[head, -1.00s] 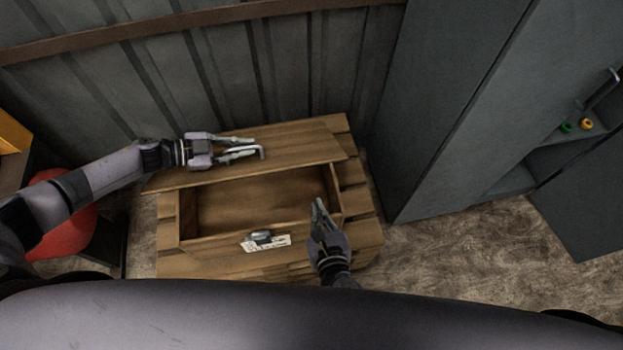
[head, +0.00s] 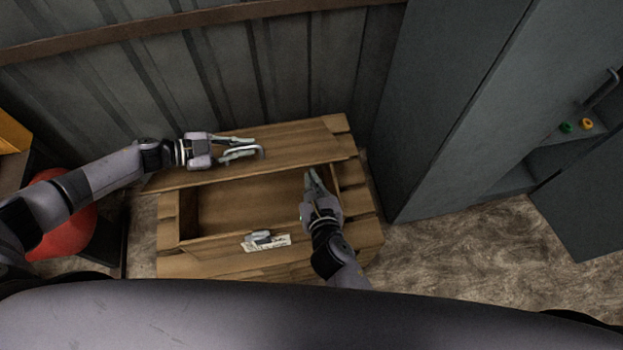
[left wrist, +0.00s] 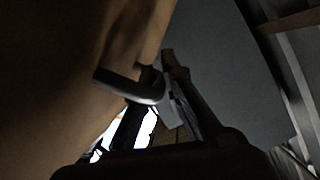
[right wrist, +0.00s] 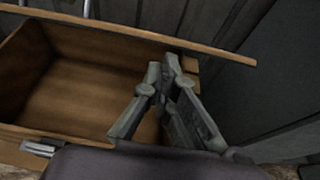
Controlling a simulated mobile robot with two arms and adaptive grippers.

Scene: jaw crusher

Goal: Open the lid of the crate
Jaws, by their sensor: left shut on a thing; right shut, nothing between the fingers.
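The wooden crate (head: 210,257) stands open at the front, with its inside empty where I can see it. Its plank lid (head: 300,145) covers the back part of the opening, tilted, its front edge apart from the crate's front wall. My left gripper (head: 243,149) is shut on the lid's metal handle (head: 261,152); the handle also shows in the dark left wrist view (left wrist: 130,85). My right gripper (head: 310,177) is shut and empty over the right side of the opening, close to the lid's front edge. The right wrist view shows its fingers (right wrist: 165,75) in front of the lid edge (right wrist: 215,50).
A metal latch (head: 260,237) and a white label (head: 278,242) are on the crate's front. A grey cabinet (head: 440,110) stands close on the right, a corrugated wall (head: 250,65) behind. A red round object (head: 70,228) is at the left. Floor at right is clear.

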